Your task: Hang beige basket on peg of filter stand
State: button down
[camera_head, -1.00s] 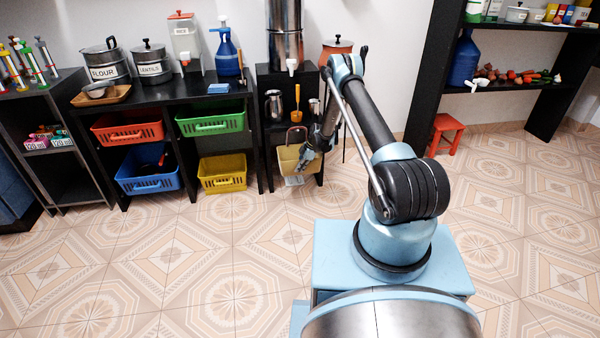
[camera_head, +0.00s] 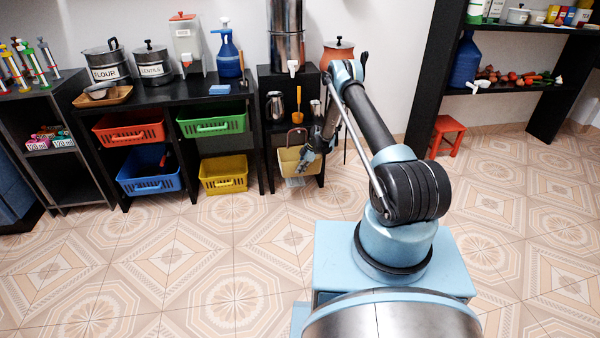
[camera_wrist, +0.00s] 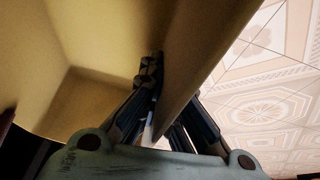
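The beige basket (camera_head: 287,158) is low in the lower opening of the black filter stand (camera_head: 262,112), which carries the tall steel filter (camera_head: 285,30). A brown arched piece (camera_head: 297,132) shows just above its back edge. I cannot make out the peg. My gripper (camera_head: 305,160) is at the basket's right side. In the wrist view, the basket (camera_wrist: 100,45) fills the left and middle. My fingers (camera_wrist: 158,85) straddle its wall, one on the inner side, the other mostly hidden behind the wall. They look closed on it.
A steel jug (camera_head: 275,105) and an orange-handled tool (camera_head: 298,103) are on the stand's shelf above the basket. A yellow crate (camera_head: 223,180) is to the left. A red stool (camera_head: 447,135) stands right. The tiled floor in front is clear.

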jog(key=c, duration=1.7)
grip_release()
